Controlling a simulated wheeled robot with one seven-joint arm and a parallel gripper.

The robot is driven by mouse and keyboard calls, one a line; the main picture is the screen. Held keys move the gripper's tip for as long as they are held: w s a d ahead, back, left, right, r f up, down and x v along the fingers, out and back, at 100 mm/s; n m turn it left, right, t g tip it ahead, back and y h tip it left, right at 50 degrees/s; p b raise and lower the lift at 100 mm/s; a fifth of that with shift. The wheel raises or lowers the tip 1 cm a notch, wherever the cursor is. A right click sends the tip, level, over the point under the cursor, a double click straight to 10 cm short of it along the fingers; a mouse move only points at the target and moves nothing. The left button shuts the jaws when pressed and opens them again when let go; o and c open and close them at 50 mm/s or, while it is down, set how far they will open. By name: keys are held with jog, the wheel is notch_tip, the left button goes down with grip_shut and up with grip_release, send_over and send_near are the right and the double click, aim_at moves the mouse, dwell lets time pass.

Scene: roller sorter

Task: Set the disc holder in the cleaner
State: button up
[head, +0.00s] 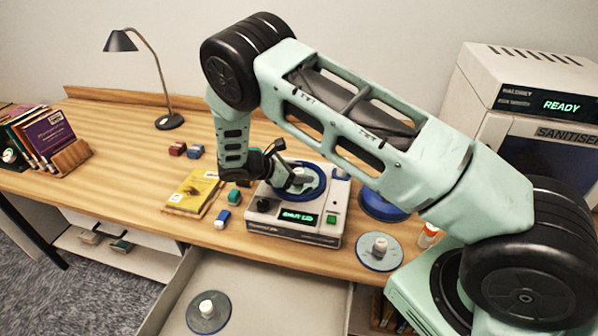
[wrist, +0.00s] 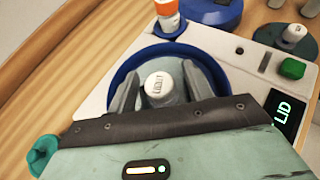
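The cleaner (head: 290,233) is a white box on the table with a round, blue-rimmed basin (head: 312,193) on top and a lit green display. The wrist view shows the word LID on the display (wrist: 283,112). A disc holder with a white knob (wrist: 162,89) stands inside the basin. My gripper (wrist: 163,80) is over the basin with one finger on each side of the knob; the fingers look spread, with a small gap beside it. The holder's lower part is partly hidden by my fingers and gripper body.
Another white-knobbed disc (head: 379,251) lies on the table right of the cleaner. A similar one (head: 208,312) lies in the open drawer. A blue round piece (head: 380,207) is behind my arm. A yellow book (head: 193,190) and small blocks lie left. The sanitiser (head: 530,110) stands right.

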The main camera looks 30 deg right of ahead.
jog(key=b+v, duration=0.4)
jog(key=v, duration=0.8)
jog(key=shift+b, duration=0.4)
jog(key=s+a+r+m+y, duration=0.3)
jog(key=s+y, duration=0.1)
jog(key=s, duration=0.7)
jog(key=s+a+r+m+y, duration=0.3)
jog(key=s+a+r+y, duration=0.1)
jog(key=s, duration=0.7)
jog(key=s+a+r+m+y, duration=0.3)
jog(key=s+y, duration=0.1)
jog(key=s, duration=0.8)
jog(key=shift+a+r+m+t+y, duration=0.25)
jog(key=shift+r+m+t+y, duration=0.05)
jog(key=shift+y, duration=0.1)
